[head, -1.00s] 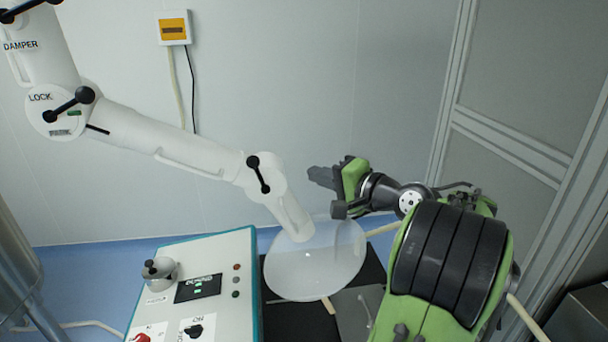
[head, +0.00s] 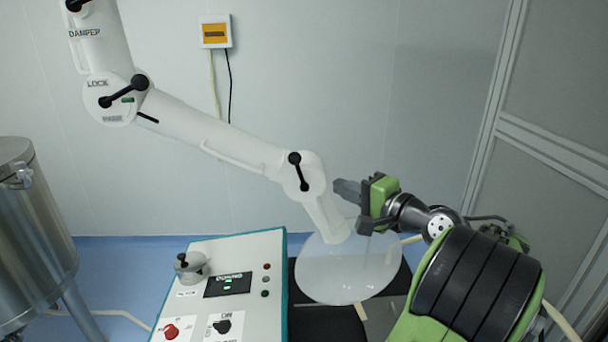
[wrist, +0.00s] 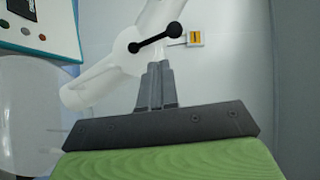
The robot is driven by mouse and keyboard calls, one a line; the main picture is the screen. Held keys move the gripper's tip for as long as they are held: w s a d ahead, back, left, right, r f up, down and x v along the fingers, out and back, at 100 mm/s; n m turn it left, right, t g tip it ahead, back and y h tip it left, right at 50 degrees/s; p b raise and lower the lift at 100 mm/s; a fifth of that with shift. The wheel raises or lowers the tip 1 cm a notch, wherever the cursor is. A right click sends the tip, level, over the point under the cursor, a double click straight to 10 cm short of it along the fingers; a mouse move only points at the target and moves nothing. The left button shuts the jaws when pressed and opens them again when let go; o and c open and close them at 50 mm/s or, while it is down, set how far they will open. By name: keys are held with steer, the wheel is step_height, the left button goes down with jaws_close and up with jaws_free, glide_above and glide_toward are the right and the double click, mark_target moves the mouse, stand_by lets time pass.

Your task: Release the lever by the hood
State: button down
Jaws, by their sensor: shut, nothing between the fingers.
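The white hood (head: 350,275) is a pale translucent dome at the end of a white jointed arm. The lever by the hood (head: 299,172) is a black bar with round knobs on the arm's last joint, standing nearly upright in the head view. My gripper (head: 338,190) is shut and empty, just right of this lever and slightly below it, apart from it. In the wrist view the closed fingers (wrist: 157,85) point toward the joint, with the lever (wrist: 156,39) slanting beyond their tips. The hood's edge (wrist: 25,110) shows at the left there.
Another black lever (head: 124,92) is on the joint marked LOCK. A control box (head: 255,262) with knobs and a display stands below the arm. A steel tank (head: 35,235) is at the left. A panelled partition (head: 545,150) is at the right.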

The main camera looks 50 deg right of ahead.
mark_target(298, 169)
steer(key=p+x, duration=0.2)
steer(key=x, duration=0.8)
steer(key=shift+w+a+r, duration=0.1)
steer(key=shift+w+r, duration=0.05)
steer(key=shift+w, duration=0.4)
steer(key=shift+w+n+g+p, duration=0.3)
steer(key=shift+w+p, duration=0.15)
steer(key=shift+p, duration=0.05)
